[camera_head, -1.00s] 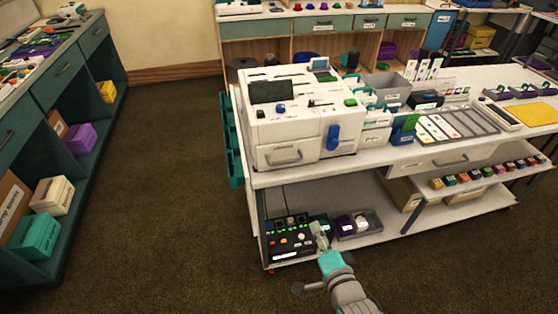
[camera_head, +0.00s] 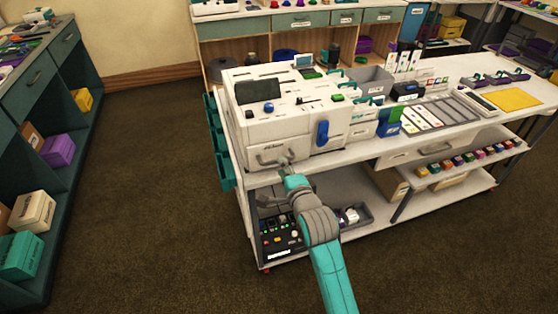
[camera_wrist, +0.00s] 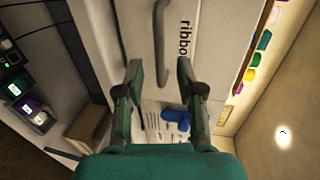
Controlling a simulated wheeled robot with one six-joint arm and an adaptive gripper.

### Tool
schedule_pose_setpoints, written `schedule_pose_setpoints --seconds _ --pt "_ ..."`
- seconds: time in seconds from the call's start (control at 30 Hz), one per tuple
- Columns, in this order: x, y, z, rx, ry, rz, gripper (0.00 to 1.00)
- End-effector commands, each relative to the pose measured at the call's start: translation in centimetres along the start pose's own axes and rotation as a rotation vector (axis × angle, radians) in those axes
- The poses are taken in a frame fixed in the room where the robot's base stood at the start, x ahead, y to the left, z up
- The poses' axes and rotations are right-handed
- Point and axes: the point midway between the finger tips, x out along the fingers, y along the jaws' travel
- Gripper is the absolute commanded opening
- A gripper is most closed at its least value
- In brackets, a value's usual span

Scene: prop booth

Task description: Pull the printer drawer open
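The white printer (camera_head: 300,110) stands at the left end of the cart top. Its drawer front, low on the near face, carries a grey bar handle (camera_head: 268,158); the handle also shows in the wrist view (camera_wrist: 160,35), beside a partly cut-off label reading "ribbo". My gripper (camera_head: 284,160) is just in front of the drawer, close to the handle's right end. In the wrist view my gripper (camera_wrist: 159,68) is open, with the handle appearing between its two fingers. I cannot tell whether the fingers reach around it or touch it. The drawer looks shut.
A blue lever (camera_head: 322,133) sits on the printer's face, right of the drawer. The cart's lower shelf holds a black control box (camera_head: 280,238) below my arm. Teal bins (camera_head: 220,150) hang on the cart's left side. The floor to the left is clear.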

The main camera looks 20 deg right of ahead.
Motion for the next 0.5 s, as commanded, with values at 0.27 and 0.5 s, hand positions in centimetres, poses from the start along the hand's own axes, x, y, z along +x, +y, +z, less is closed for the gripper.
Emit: schedule_pose_setpoints --seconds 0.27,0.5 --pt "3.7 -0.1 0.0 -0.001 0.000 -0.001 0.37" --pt "4.5 0.0 0.0 -0.001 0.000 0.000 0.37"
